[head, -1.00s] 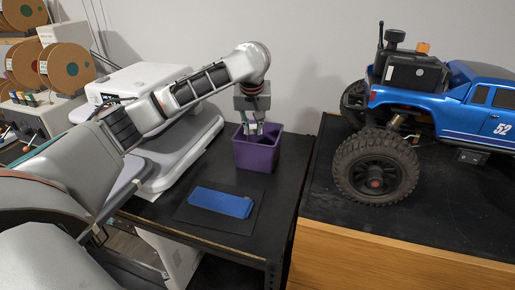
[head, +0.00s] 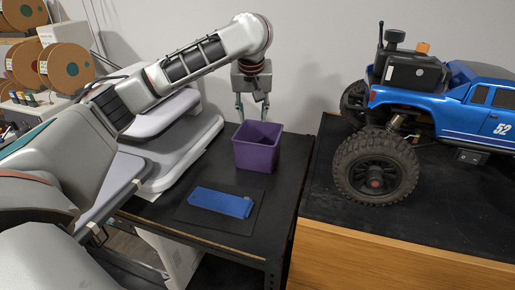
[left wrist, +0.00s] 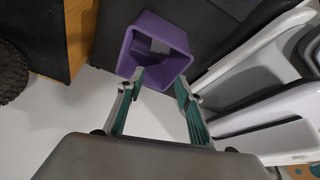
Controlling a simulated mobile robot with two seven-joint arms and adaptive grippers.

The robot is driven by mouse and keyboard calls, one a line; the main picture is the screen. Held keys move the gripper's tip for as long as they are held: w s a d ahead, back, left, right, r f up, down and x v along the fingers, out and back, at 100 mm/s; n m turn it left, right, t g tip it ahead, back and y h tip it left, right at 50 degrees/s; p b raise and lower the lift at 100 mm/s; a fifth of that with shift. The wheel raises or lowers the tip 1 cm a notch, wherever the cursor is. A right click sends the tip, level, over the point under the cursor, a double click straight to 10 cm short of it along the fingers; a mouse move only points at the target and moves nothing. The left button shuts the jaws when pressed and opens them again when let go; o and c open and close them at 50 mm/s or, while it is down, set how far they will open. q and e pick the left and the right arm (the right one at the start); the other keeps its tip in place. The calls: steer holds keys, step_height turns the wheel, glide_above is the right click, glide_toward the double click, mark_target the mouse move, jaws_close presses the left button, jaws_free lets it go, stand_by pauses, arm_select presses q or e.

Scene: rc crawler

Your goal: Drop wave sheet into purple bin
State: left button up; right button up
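The purple bin (head: 257,155) stands upright near the back of the black table, and it also shows in the left wrist view (left wrist: 178,38). My left gripper (head: 252,108) hangs above the bin, apart from it. Its fingers are spread and empty, as the left wrist view also shows (left wrist: 158,82). A paler patch shows inside the bin in the left wrist view; I cannot tell whether it is the wave sheet. I cannot identify the wave sheet for certain anywhere else. My right gripper is not in view.
A blue flat block (head: 221,202) lies on a dark mat (head: 243,224) in front of the bin. A white-grey machine (head: 165,160) stands left of the bin. A blue crawler truck (head: 450,105) stands on the higher wooden bench (head: 400,262) to the right.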

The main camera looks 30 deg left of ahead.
arm_select(q)
steer(key=shift+v, duration=2.6)
